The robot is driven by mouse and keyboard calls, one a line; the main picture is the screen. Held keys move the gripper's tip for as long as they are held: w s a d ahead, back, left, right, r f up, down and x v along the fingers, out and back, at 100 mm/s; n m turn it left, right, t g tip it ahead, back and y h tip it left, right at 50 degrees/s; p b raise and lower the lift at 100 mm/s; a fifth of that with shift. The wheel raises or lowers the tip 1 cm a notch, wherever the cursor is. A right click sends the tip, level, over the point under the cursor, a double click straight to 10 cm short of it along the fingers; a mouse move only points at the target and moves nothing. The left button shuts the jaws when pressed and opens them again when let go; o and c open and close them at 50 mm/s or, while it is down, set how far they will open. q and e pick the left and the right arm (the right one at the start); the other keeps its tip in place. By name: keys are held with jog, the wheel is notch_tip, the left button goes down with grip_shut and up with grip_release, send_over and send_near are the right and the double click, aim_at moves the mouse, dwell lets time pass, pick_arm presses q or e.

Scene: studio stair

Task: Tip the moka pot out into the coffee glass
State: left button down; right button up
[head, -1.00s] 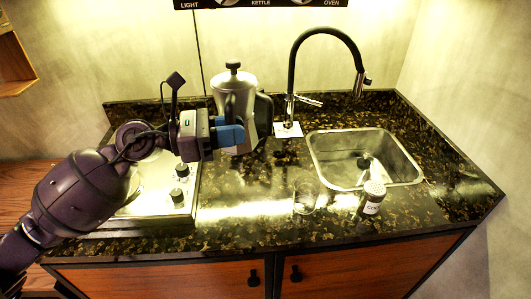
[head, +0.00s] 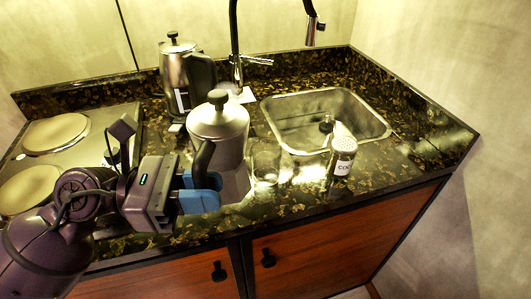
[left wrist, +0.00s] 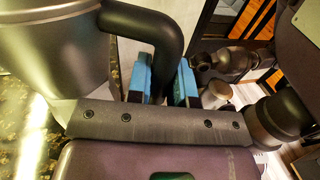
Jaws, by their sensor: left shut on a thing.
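The silver moka pot (head: 220,138), with a dark lid knob and black handle, stands upright over the front of the counter. My left gripper (head: 212,190) is shut on its handle, with blue fingertips on either side. In the left wrist view the pot's body (left wrist: 55,50) fills the left and the black handle (left wrist: 168,45) runs down between the fingers. The clear coffee glass (head: 266,162) stands on the counter just right of the pot, partly hard to make out. I cannot tell how far the pot's base is above the counter. My right gripper is not in view.
A steel kettle (head: 178,75) stands behind the pot, left of the black tap (head: 234,35). The hob (head: 80,135) lies at left. The counter's front edge is close.

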pick_arm(q)
jog(key=s+d+f+m+g+b, duration=0.1)
jog(key=s+f+g+b, duration=0.2)
jog(key=f, duration=0.3)
jog(key=shift+s+d+f+m+b, duration=0.3)
jog(key=shift+s+b, duration=0.15)
jog(key=shift+b, duration=0.25)
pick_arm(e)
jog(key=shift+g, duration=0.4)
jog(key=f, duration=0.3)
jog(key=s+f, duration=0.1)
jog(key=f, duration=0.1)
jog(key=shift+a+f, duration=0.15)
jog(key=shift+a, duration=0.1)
pick_arm(q)
jog(key=shift+r, duration=0.1)
